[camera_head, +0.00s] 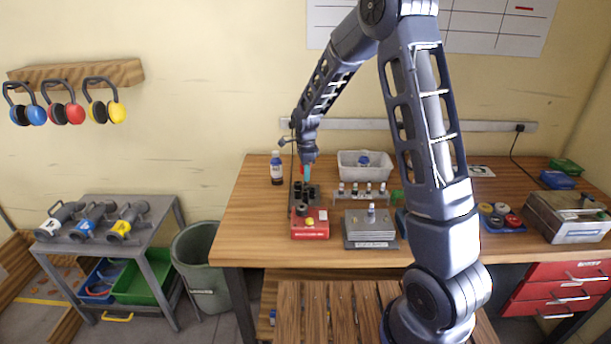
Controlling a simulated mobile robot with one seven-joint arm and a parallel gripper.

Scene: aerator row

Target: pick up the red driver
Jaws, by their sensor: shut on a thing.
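My gripper (308,161) is at the end of the arm, above the back left part of the workbench. It is shut on a light-blue handled tool (307,173), which stands upright over a dark rack (297,197) with several black holders. A small bit of red (302,170) shows just beside the blue handle, partly hidden; it may be the red driver, but it is too small to be sure. Whether the held tool's lower end is still in the rack cannot be told.
A red box (310,224) is in front, a grey block (370,230) and a row of small jars (362,192) to the right. A white bin (366,164) stands behind. The bench's left front is clear.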

